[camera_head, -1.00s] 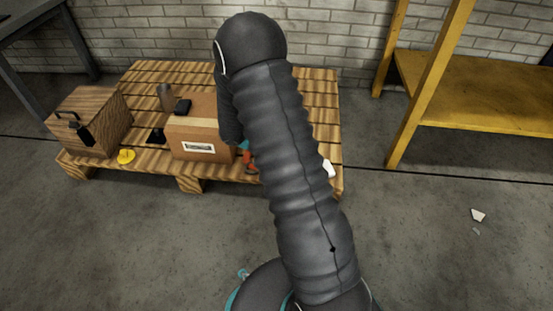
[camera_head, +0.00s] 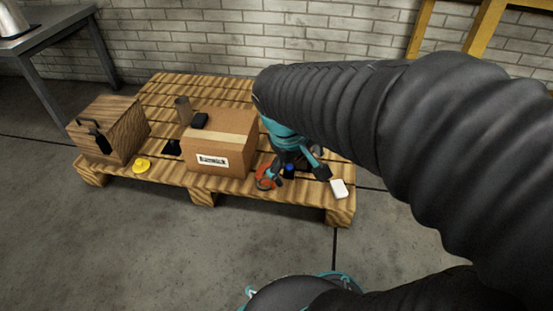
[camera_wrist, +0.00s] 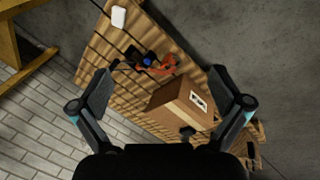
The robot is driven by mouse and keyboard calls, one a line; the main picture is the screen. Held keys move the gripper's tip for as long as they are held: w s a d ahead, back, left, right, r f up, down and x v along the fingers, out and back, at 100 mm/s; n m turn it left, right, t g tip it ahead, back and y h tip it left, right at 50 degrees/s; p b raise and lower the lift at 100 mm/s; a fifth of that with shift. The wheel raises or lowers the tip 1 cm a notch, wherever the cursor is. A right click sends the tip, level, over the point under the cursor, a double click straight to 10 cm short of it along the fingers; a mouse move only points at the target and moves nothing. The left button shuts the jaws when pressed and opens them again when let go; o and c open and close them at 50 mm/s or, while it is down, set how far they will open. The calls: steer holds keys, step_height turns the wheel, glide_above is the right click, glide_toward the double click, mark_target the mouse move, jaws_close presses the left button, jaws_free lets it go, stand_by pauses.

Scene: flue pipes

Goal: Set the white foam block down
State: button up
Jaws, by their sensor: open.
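The white foam block (camera_head: 339,188) lies on the pallet (camera_head: 262,196) near its front right corner. It also shows in the wrist view as the small white block (camera_wrist: 118,16), at the top left on the pallet's end. My gripper (camera_head: 298,178) is open and hangs over the right part of the pallet, left of the block in the head view. In the wrist view nothing is between the spread fingers of my gripper (camera_wrist: 166,78), and the block lies beyond them, apart from both.
A cardboard box (camera_head: 219,145) stands mid-pallet. A red item (camera_head: 264,177) and a dark item with a blue top (camera_head: 289,170) are near my gripper. A wooden box (camera_head: 108,130), a yellow item (camera_head: 142,166) and a brown cylinder (camera_head: 184,110) are at left. The front floor is clear.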

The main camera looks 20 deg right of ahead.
steer(key=s+a+r+m+t+y, duration=0.2)
steer(key=s+a+r+t+y, duration=0.1)
steer(key=s+a+r, duration=0.1)
steer(key=shift+s+a+r+t, duration=0.4)
steer(key=shift+s+a, duration=0.3)
steer(key=shift+s, duration=0.55)
